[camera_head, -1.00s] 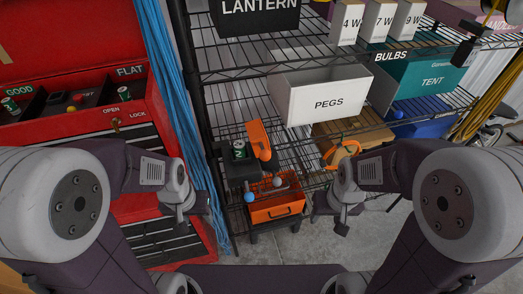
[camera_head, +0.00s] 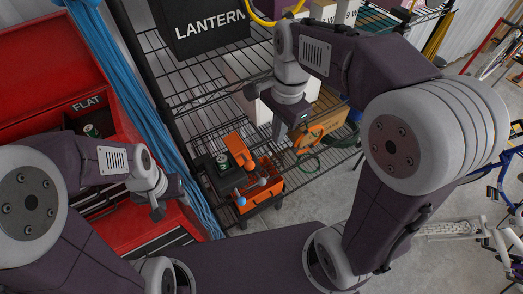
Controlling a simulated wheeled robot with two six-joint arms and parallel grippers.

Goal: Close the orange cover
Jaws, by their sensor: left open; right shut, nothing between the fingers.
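The orange cover (camera_head: 237,150) stands raised on the black unit (camera_head: 208,168) on the lower wire shelf. My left gripper (camera_head: 166,202) is open and empty, left of the black unit and in front of the red tool chest. My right gripper (camera_head: 302,130) is shut and empty, pointing down to the right of the cover and apart from it. Its fingertips are small and partly dark against the things behind.
A black LANTERN box (camera_head: 200,28) stands on the upper wire shelf (camera_head: 180,85). Blue cords (camera_head: 112,75) hang between the shelf and the red tool chest (camera_head: 40,75). A white box is partly hidden behind my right arm. A wooden crate (camera_head: 328,122) stands right of the cover.

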